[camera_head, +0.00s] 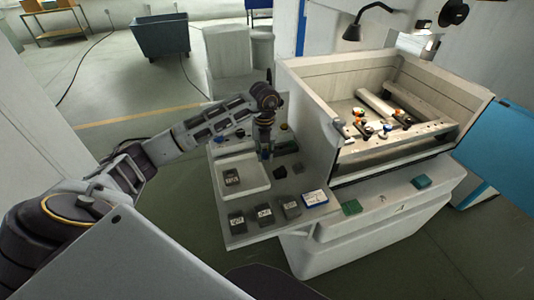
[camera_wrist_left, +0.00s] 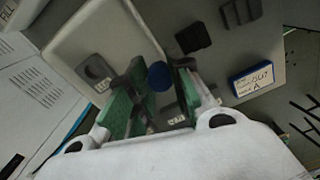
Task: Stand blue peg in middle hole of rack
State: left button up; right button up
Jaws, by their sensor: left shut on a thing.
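My left gripper (camera_head: 265,152) hangs fingers-down over the table's left part, beside the white tray. In the left wrist view its green-padded fingers (camera_wrist_left: 160,90) are shut on the blue peg (camera_wrist_left: 160,76), whose round end shows between them. The peg's lower part and what lies directly under it are hidden. I cannot make out a rack with clear holes. A dark block (camera_head: 280,172) lies right of the tray; it also shows in the wrist view (camera_wrist_left: 193,37), with a dark ribbed block (camera_wrist_left: 240,12) nearby. My right gripper is not in view.
The white tray (camera_head: 243,192) holds a dark grey block (camera_head: 232,176). Several labelled grey blocks (camera_head: 264,215) and a blue-edged label card (camera_head: 315,198) line the table's front. The tall open machine tub (camera_head: 310,105) stands close right of my left arm.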

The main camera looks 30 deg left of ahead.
pick_arm(q)
jog(key=shift+a+r+n, duration=0.1)
jog(key=shift+a+n, duration=0.1)
jog(key=shift+n, duration=0.45)
jog(key=shift+a+r+n, duration=0.1)
jog(key=shift+a+n, duration=0.1)
jog(key=shift+n, duration=0.45)
jog(key=shift+a+n, duration=0.15)
jog(key=shift+n, duration=0.35)
jog(key=shift+r, duration=0.1)
